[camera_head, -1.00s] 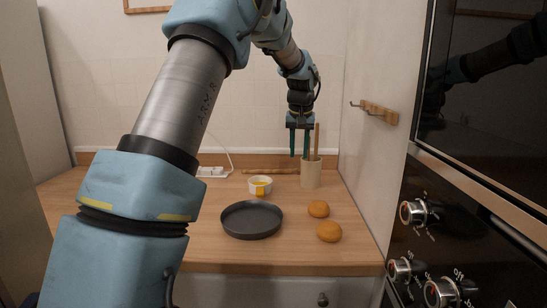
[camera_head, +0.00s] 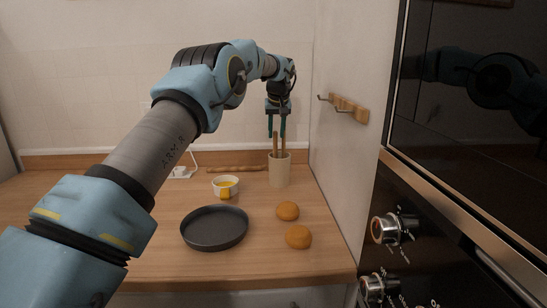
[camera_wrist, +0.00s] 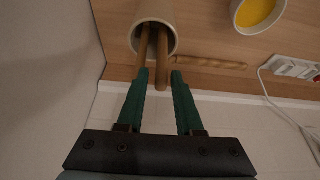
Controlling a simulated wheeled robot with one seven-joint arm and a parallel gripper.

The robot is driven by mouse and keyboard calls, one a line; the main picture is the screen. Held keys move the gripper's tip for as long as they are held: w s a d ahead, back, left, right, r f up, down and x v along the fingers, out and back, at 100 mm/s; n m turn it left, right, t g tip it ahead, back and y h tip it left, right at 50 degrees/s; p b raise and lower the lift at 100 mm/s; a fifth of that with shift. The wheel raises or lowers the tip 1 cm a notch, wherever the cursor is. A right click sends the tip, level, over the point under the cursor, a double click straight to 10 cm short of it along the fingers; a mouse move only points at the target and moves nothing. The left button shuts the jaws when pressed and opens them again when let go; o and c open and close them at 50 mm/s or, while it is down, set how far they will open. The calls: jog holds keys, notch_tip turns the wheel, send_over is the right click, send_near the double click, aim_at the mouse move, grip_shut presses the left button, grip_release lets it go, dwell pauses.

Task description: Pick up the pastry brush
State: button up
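A beige cylindrical holder (camera_head: 279,172) stands at the back right of the wooden counter; it also shows in the wrist view (camera_wrist: 157,14). Two wooden handles (camera_head: 279,145) stick out of its mouth. Their lower ends are hidden inside, so I cannot tell which belongs to the pastry brush. My gripper (camera_head: 277,132) points down above the holder. In the wrist view, its two green fingers (camera_wrist: 160,76) are apart. One handle (camera_wrist: 162,66) ends in the gap between the tips. The other handle (camera_wrist: 142,48) lines up with the left fingertip; contact is unclear.
A dark round pan (camera_head: 214,229) and two brown buns (camera_head: 288,211) (camera_head: 298,237) lie in front. A white bowl with yellow contents (camera_head: 226,187) is left of the holder. A rolling pin (camera_head: 236,169) lies by the wall. A hook rack (camera_head: 349,108) and ovens (camera_head: 470,130) are right.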

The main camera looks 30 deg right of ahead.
aim_at(276, 138)
jog(key=shift+s+a+p+x, duration=0.15)
jog(key=shift+p+x, duration=0.55)
jog(key=shift+x, duration=0.7)
jog(key=shift+s+a+p+x, duration=0.15)
jog(key=shift+p+x, duration=0.5)
jog(key=shift+x, duration=0.8)
jog(key=shift+f, duration=0.2)
jog(key=shift+c, duration=0.2)
grip_shut()
